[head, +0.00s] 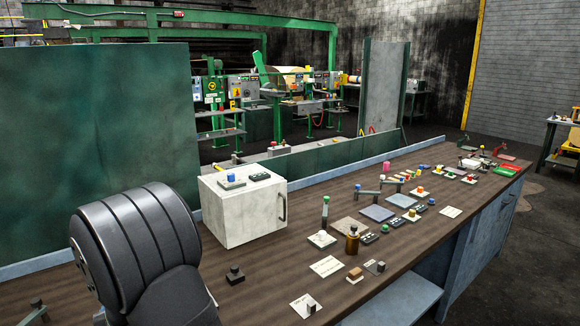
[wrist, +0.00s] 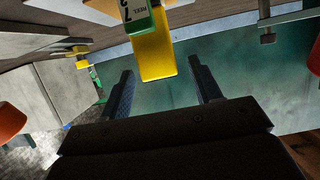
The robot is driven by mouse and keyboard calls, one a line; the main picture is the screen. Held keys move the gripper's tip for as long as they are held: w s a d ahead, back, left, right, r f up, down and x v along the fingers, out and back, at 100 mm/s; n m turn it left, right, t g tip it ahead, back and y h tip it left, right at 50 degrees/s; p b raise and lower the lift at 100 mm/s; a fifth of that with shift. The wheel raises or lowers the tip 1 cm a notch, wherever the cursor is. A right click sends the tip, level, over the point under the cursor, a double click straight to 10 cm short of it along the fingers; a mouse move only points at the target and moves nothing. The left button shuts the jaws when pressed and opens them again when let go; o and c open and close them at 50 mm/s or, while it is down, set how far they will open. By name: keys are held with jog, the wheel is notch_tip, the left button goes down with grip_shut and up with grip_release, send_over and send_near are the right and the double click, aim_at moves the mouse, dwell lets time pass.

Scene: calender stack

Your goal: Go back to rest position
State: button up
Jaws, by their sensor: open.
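My gripper (wrist: 159,68) shows in the wrist view, its two dark fingers spread wide apart. A yellow block-like piece (wrist: 155,55) appears between the fingertips in the picture, with clear gaps on both sides; its depth is hard to tell. Above it is a green piece (wrist: 138,30) with a white label bearing dark characters. In the head view, a rounded dark grey part of my arm fills the lower left; my gripper does not show there.
A long brown workbench (head: 100,286) carries a white cabinet (head: 240,212), a brown bottle (head: 352,240), a small dark knob (head: 235,275), cards and several switches. A green panel (head: 110,110) stands behind. The bench's front left has bare room.

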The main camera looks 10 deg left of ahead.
jog(key=x, duration=0.4)
jog(key=shift+w+f, duration=0.1)
jog(key=shift+f, duration=0.2)
jog(key=w+d+r, duration=0.5)
jog(key=d+r, duration=0.6)
jog(key=r, duration=0.1)
jog(key=w+d, duration=0.4)
jog(key=d, duration=0.5)
jog(key=w+d, duration=0.4)
jog(key=d, duration=0.4)
jog(key=s+d+f, duration=0.1)
jog(key=d, duration=1)
jog(key=shift+s+d+f, duration=0.3)
jog(key=shift+d, duration=0.1)
